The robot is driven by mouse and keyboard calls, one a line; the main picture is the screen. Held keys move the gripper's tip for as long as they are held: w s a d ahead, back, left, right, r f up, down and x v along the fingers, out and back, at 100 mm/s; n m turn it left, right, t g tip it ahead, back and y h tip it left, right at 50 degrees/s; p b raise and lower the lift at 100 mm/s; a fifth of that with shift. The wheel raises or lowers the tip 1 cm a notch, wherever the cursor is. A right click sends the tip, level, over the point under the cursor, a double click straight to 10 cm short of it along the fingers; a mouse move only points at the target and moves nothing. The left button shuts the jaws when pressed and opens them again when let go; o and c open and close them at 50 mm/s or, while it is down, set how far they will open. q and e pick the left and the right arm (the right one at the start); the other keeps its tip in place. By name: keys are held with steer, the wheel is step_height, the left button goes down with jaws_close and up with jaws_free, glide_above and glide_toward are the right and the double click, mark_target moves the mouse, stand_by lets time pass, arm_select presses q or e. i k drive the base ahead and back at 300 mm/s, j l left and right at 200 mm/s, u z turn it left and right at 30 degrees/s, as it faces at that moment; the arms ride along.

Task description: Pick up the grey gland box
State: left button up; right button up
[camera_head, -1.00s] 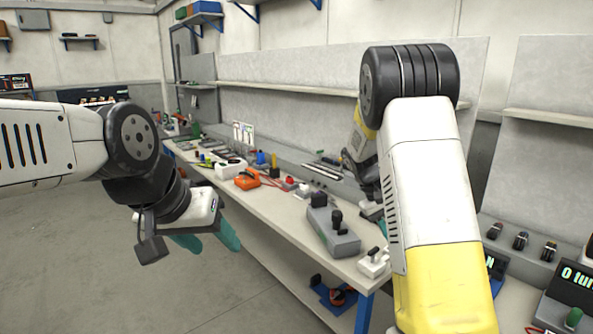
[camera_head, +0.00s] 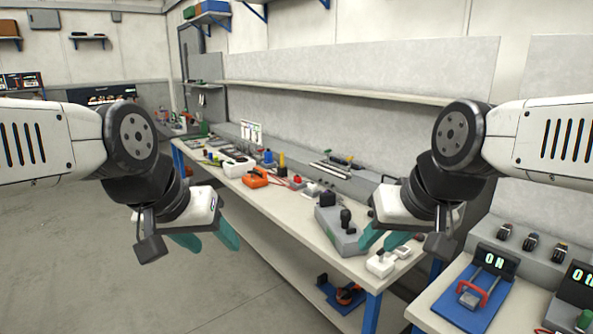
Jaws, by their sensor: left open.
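The grey gland box (camera_head: 337,231), with black knob-like fittings on top, sits on the long workbench near its near end. My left gripper (camera_head: 208,240) is open and empty, with teal fingers apart, over the floor left of the bench. My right gripper (camera_head: 384,241) has its teal fingers apart and nothing visible between them. It shows just right of the gland box and overlaps its right edge in the picture. I cannot tell the gap between them.
A white device (camera_head: 381,263) lies at the bench's near corner. An orange case (camera_head: 255,178), a white box (camera_head: 237,167) and small tools lie farther along the bench (camera_head: 290,220). Another table with displays and a blue-based fixture (camera_head: 470,302) stands at right. The floor (camera_head: 230,290) is clear.

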mark_target(327, 214)
steer(key=i+j, duration=0.3)
steer(key=i, duration=0.2)
steer(key=i+j, duration=0.3)
steer(key=i, duration=0.2)
steer(key=i+j+z, duration=0.1)
steer(key=i+j, duration=0.15)
steer(key=i, duration=0.25)
